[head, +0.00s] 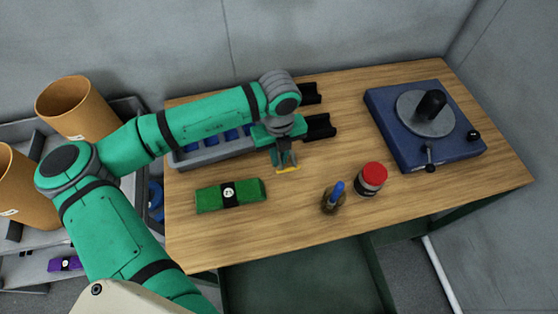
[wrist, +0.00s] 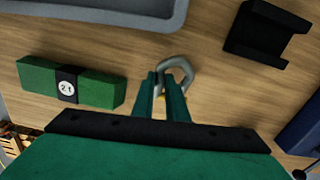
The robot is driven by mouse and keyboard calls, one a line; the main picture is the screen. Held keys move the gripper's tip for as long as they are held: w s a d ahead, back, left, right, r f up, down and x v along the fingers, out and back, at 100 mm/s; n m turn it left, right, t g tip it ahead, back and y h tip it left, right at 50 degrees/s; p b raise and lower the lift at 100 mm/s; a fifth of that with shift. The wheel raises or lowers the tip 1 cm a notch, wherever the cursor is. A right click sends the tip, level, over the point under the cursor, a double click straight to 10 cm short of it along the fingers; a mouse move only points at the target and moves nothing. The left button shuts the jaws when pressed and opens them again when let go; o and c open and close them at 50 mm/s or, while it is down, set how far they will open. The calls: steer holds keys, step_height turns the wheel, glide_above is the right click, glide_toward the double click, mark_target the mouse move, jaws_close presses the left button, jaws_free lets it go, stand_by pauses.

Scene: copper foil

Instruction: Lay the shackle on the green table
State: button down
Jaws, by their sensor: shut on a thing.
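My gripper (head: 285,158) is above the wooden top of the table (head: 300,230), whose lower frame looks dark green. In the wrist view my gripper (wrist: 163,85) is shut on the shackle (wrist: 185,68). The shackle's grey bow sticks out past the fingertips, and a bit of yellow shows between the fingers. In the head view a yellow part of the shackle (head: 288,170) shows under the fingertips. I cannot tell whether the shackle touches the tabletop.
A green labelled block (head: 230,195) lies left of the gripper. A bottle with a blue top (head: 333,198) and a red-lidded jar (head: 371,179) stand to the right. A grey bin (head: 215,153) and black brackets (head: 319,127) are behind. A blue machine (head: 405,140) fills the back right.

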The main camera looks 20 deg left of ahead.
mark_target(280, 161)
steer(key=shift+f, duration=1.4)
steer(key=c, duration=1.8)
jaws_free()
steer(key=shift+f, duration=0.1)
steer(key=shift+o, duration=0.2)
steer(key=shift+d, duration=0.1)
step_height(280, 161, up, 12)
